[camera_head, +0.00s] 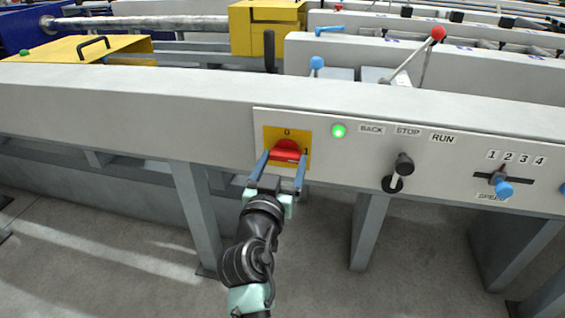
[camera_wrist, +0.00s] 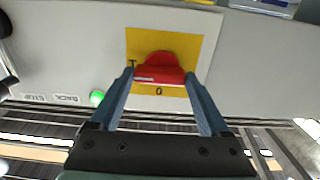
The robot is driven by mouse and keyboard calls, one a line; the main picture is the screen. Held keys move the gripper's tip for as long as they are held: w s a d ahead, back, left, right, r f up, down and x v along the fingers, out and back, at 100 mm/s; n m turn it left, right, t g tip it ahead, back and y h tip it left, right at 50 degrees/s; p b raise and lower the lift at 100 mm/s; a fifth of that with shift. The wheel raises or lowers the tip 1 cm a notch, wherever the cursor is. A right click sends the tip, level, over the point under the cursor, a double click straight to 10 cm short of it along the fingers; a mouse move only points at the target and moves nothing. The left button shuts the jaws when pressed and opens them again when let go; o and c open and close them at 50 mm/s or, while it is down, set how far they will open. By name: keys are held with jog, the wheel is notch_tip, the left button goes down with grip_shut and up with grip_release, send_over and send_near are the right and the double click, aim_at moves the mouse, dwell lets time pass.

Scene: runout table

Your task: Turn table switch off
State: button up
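The table switch is a red rotary knob (camera_head: 287,150) on a yellow plate (camera_head: 301,134) on the front panel. Its grip bar lies roughly level, in line with the mark 1 at its right; the mark 0 is above it. My gripper (camera_head: 282,158) is in front of the switch with its blue fingers wide apart, one at each end of the bar. In the wrist view the red knob (camera_wrist: 159,71) sits between the fingertips (camera_wrist: 159,74), very close to both; I cannot tell whether they touch it.
A lit green lamp (camera_head: 338,131) is right of the switch. Further right are a black lever (camera_head: 404,163) under BACK, STOP and RUN, and a blue-knobbed speed selector (camera_head: 503,188). A red-balled lever (camera_head: 438,33) stands behind the panel. Table legs and open floor are below.

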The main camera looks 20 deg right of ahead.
jog(key=c, duration=0.8)
jog(key=shift+n, duration=0.4)
jog(key=n+p, duration=0.2)
jog(key=n, duration=0.1)
jog(key=shift+r+n, duration=0.1)
jog(key=shift+n, duration=0.3)
jog(key=n+p, duration=0.2)
jog(key=n, duration=0.2)
jog(key=shift+n, duration=0.3)
jog(key=n+p, duration=0.2)
jog(key=n, duration=0.2)
jog(key=n+p, duration=0.1)
jog(key=n, duration=0.3)
jog(key=shift+a+n, duration=0.1)
jog(key=shift+n, duration=0.2)
jog(key=shift+p, duration=0.3)
jog(key=o, duration=1.2)
